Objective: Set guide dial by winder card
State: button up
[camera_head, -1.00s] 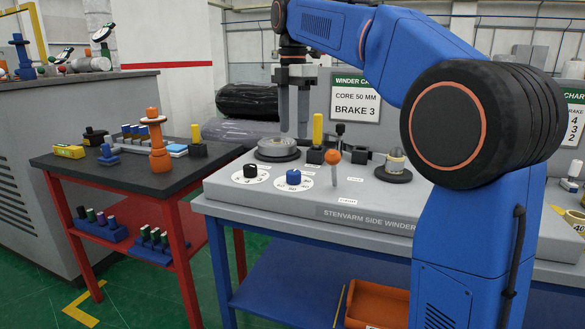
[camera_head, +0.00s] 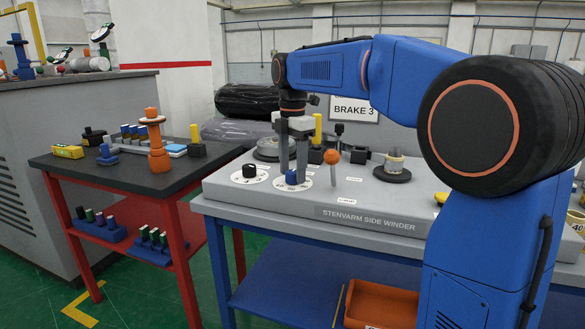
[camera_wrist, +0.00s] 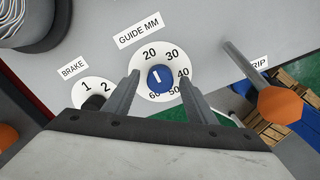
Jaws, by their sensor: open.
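The guide dial (camera_wrist: 160,77) is a blue knob on a white disc marked 20 to 60 under a GUIDE MM label. Its short white mark points up, slightly left, roughly toward the 20. In the head view the blue knob (camera_head: 291,178) sits at the winder's front. My gripper (camera_head: 293,174) is open and points down at it. In the wrist view its fingers (camera_wrist: 160,82) stand on either side of the knob; I cannot tell whether they touch it. The winder card (camera_head: 353,110) is mostly hidden behind my arm; only BRAKE 3 reads now.
The black brake knob (camera_wrist: 95,102) is just left of my fingers, on a dial showing 1 and 2. An orange-balled lever (camera_head: 331,157) stands close on the right. A red-framed table (camera_head: 120,178) with a tall orange part is to the left.

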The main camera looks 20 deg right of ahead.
jog(key=shift+c, duration=0.2)
jog(key=c, duration=1)
